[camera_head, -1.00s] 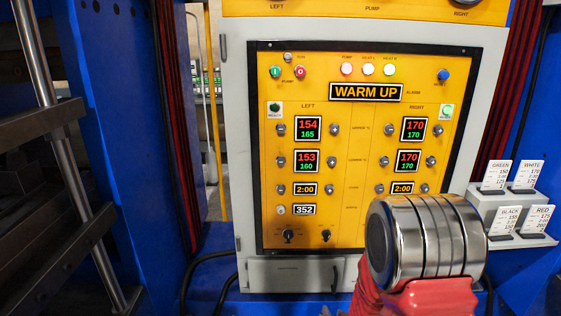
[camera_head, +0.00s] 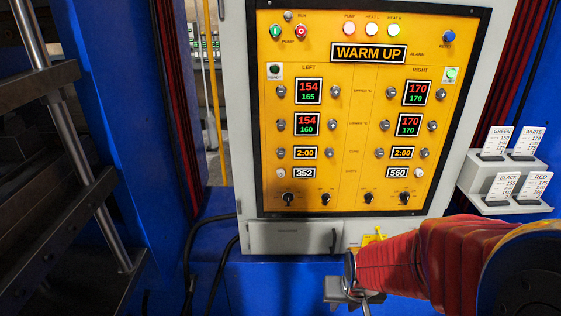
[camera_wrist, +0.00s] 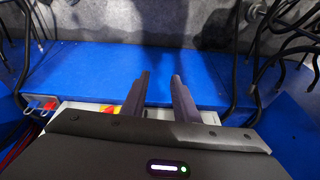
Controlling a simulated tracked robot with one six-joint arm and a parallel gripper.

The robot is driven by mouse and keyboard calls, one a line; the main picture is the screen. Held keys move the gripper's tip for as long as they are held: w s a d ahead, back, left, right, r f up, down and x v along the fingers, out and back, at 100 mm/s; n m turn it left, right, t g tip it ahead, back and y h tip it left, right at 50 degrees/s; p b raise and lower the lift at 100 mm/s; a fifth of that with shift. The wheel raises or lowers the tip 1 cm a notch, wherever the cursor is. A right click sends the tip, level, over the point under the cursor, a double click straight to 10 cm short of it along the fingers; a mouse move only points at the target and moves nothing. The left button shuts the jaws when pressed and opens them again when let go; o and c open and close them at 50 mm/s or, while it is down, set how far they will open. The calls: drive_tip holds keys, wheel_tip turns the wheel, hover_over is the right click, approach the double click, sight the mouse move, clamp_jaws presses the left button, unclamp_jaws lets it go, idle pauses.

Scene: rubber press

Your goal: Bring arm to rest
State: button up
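My gripper (camera_wrist: 161,78) shows in the wrist view with its two dark fingers apart and nothing between them. The fingers point toward a blue ledge (camera_wrist: 80,68) in front of a grey wall. In the head view my red-sleeved arm reaches in from the lower right, below the control panel (camera_head: 365,190). A grey metal part at the arm's left end is low in the picture; the fingers cannot be made out there.
The yellow panel reads WARM UP on its display (camera_head: 368,53). A card rack (camera_head: 472,180) stands at right. A black cable (camera_head: 190,245) hangs at lower left. Blue press frames flank the panel. In the wrist view, black hoses (camera_wrist: 292,45) hang on both sides.

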drive_tip(key=s+r+t, duration=0.1)
drive_tip(key=s+r, duration=0.4)
drive_tip(key=r, duration=0.5)
drive_tip(key=s+r+t, duration=0.1)
drive_tip(key=s+r, duration=0.5)
drive_tip(key=r, duration=0.4)
drive_tip(key=shift+s+r+n, duration=0.25)
drive_tip(key=shift+r+n, duration=0.15)
